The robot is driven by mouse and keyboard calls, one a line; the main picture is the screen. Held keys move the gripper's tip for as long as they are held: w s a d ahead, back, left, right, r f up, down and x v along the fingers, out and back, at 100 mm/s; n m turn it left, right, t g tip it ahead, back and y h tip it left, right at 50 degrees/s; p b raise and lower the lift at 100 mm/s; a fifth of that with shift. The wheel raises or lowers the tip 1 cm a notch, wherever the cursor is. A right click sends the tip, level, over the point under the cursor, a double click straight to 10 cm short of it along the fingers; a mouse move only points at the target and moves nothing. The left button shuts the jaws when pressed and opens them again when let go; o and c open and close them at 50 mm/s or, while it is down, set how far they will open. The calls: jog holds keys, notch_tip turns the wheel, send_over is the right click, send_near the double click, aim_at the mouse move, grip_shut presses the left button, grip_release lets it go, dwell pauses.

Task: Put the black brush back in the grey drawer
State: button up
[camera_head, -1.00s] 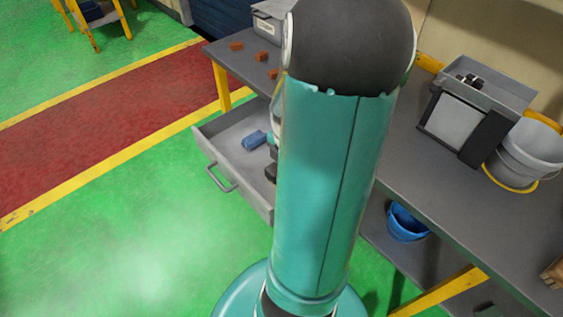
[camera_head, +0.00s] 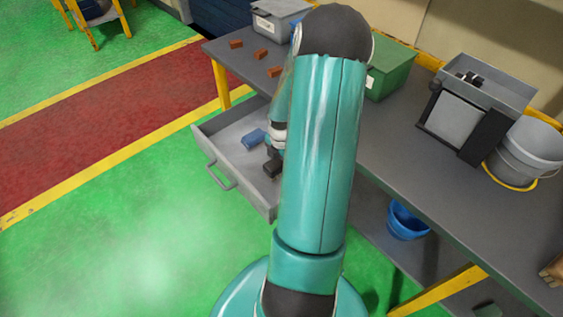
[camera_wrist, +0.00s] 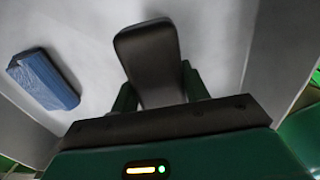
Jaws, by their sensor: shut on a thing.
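The grey drawer (camera_head: 226,148) stands pulled out from under the workbench; its floor also fills much of the wrist view (camera_wrist: 215,35). The black brush (camera_wrist: 152,55) sits between the two fingers of my gripper (camera_wrist: 158,92) in the wrist view, and its far end points into the drawer. My gripper is shut on it. In the head view the brush (camera_head: 262,173) is a small dark shape inside the drawer's outline, partly behind my arm. I cannot tell whether it touches the drawer floor.
A blue block (camera_wrist: 42,80) lies in the drawer, left of the brush. On the workbench (camera_head: 400,165) are several orange-brown blocks, a grey bin (camera_head: 278,22), a green bin (camera_head: 392,72) and a grey bucket (camera_head: 530,150).

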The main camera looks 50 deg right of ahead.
jog(key=shift+f, duration=0.2)
jog(key=o, duration=1)
jog(key=shift+c, duration=0.2)
jog(key=shift+r, duration=0.1)
